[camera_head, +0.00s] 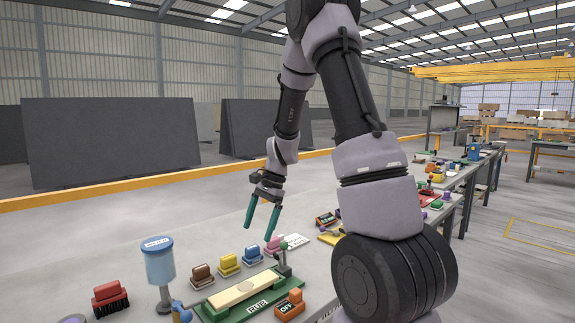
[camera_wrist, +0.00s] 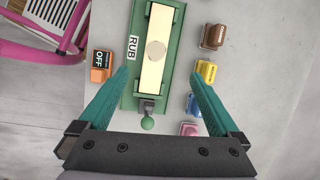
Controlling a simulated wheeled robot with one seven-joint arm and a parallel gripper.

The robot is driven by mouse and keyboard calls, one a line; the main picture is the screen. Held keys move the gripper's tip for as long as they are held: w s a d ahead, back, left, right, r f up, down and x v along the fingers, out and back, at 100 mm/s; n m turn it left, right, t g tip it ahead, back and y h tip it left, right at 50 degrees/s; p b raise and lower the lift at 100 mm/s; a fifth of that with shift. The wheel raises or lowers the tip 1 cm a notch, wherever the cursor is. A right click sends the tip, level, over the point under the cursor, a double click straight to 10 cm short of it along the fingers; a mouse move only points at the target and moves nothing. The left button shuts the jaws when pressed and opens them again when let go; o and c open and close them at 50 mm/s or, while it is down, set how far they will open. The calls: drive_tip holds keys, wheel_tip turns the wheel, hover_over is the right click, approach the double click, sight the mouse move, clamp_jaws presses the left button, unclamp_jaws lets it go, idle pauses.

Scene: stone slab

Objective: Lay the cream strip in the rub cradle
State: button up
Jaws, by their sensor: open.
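The cream strip (camera_head: 243,289) lies in the green rub cradle (camera_head: 214,310), with a pale round spot at its middle. In the wrist view the strip (camera_wrist: 154,75) lies lengthwise within the green cradle (camera_wrist: 130,98), beside the white RUB label (camera_wrist: 133,48). My gripper (camera_head: 259,230) is open and empty, above and behind the cradle in the head view. In the wrist view its teal fingers (camera_wrist: 166,85) are spread wide on either side of the cradle's near end.
An orange OFF switch block (camera_head: 289,305) sits beside the cradle. Brown (camera_head: 202,275), yellow (camera_head: 228,264), blue (camera_head: 253,255) and pink (camera_head: 273,245) blocks line its far side. A blue dispenser (camera_head: 159,263) and a red brush (camera_head: 110,298) stand left. A pink frame (camera_wrist: 50,30) shows in the wrist view.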

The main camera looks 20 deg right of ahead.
drive_tip(key=s+r+n+t, duration=0.2)
drive_tip(key=s+r, duration=0.1)
drive_tip(key=r, duration=0.5)
drive_tip(key=s+r+n+t, duration=0.1)
drive_tip(key=s+r+n, duration=0.1)
drive_tip(key=s+r, duration=0.35)
drive_tip(key=s+d+r+n+t+h, duration=0.2)
drive_tip(key=s+r+n+t, duration=0.2)
drive_tip(key=s+r, duration=0.7)
drive_tip(key=shift+d+r+n+t, duration=0.15)
drive_tip(key=shift+n+t, duration=0.25)
drive_tip(key=shift+s, duration=0.1)
